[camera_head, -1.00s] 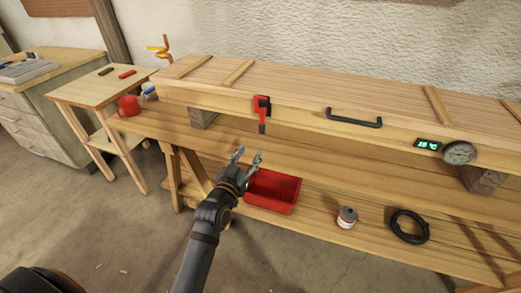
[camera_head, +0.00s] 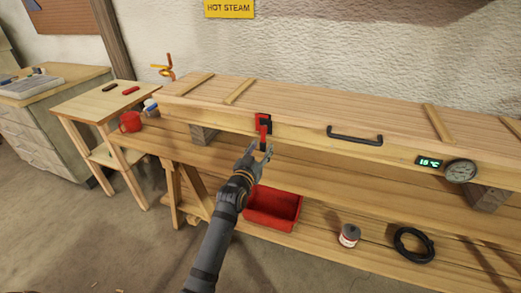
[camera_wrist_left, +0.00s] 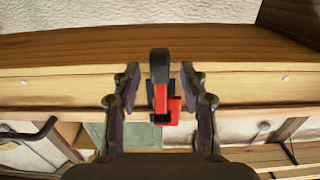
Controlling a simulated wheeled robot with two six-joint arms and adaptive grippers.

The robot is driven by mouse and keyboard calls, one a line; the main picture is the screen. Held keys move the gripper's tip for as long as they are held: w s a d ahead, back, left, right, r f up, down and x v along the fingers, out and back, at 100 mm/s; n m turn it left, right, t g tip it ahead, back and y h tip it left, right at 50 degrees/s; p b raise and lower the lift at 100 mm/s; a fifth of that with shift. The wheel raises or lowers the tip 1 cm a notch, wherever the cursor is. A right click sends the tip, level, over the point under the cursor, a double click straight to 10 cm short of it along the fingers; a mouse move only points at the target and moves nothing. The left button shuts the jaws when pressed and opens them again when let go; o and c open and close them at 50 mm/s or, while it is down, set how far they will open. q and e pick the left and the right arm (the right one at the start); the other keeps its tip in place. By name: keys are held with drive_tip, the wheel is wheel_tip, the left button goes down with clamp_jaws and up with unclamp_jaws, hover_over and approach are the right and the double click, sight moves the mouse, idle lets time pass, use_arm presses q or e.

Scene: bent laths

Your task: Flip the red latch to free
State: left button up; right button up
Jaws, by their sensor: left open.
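The red latch (camera_head: 263,126) is mounted on the front face of the long wooden steam box (camera_head: 300,131), with a black part on it. In the left wrist view the latch (camera_wrist_left: 161,98) shows its red body and a dark end, midway between the two fingers. My left gripper (camera_head: 262,150) is open, with its fingertips just at the lower part of the latch in the head view. In the wrist view its fingers (camera_wrist_left: 160,95) stand on either side of the latch, with a gap on each side. My right gripper is not in view.
A black handle (camera_head: 354,136) sticks out of the box front right of the latch. A display (camera_head: 429,162) and a dial gauge (camera_head: 461,170) are farther right. A red bin (camera_head: 273,208), a can (camera_head: 349,235) and a black coil (camera_head: 413,243) are on the lower shelf.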

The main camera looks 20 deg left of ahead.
use_arm(q)
drive_tip(key=shift+c, duration=0.5)
clamp_jaws()
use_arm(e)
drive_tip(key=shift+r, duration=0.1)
